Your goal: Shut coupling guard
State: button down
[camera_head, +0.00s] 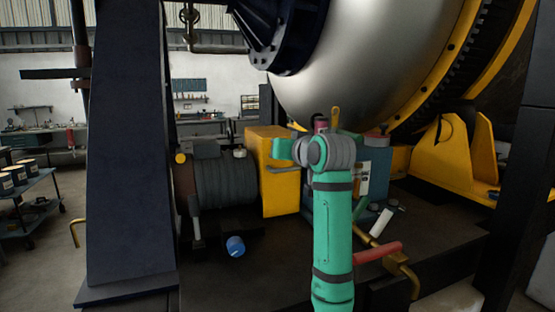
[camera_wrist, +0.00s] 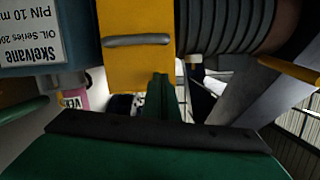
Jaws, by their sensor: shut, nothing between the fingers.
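The coupling guard (camera_head: 281,190) is a yellow box-like cover between a ribbed motor and a blue housing in the head view. It carries a grey bar handle (camera_head: 284,170). In the wrist view, the yellow guard (camera_wrist: 135,70) fills the upper middle, with its handle (camera_wrist: 138,40) across it. I cannot tell how far the guard is swung open. My gripper (camera_wrist: 162,82) is dark green and shut, with nothing held. Its fingers overlap the guard's edge in the wrist view, apart from the handle; contact is unclear. In the head view my green arm partly hides the guard's right side.
The ribbed motor (camera_head: 222,180) stands left of the guard, the labelled blue housing (camera_head: 376,175) right. A blue cylinder (camera_head: 235,246), a white cylinder (camera_head: 381,222) and a red-handled lever (camera_head: 378,253) are on the dark deck. A large metal drum (camera_head: 350,60) hangs above. A dark column (camera_head: 128,150) rises left.

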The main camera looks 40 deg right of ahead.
jog(key=v, duration=0.8)
jog(key=shift+s+r, duration=0.2)
jog(key=shift+s, duration=0.1)
jog(key=shift+a, duration=0.1)
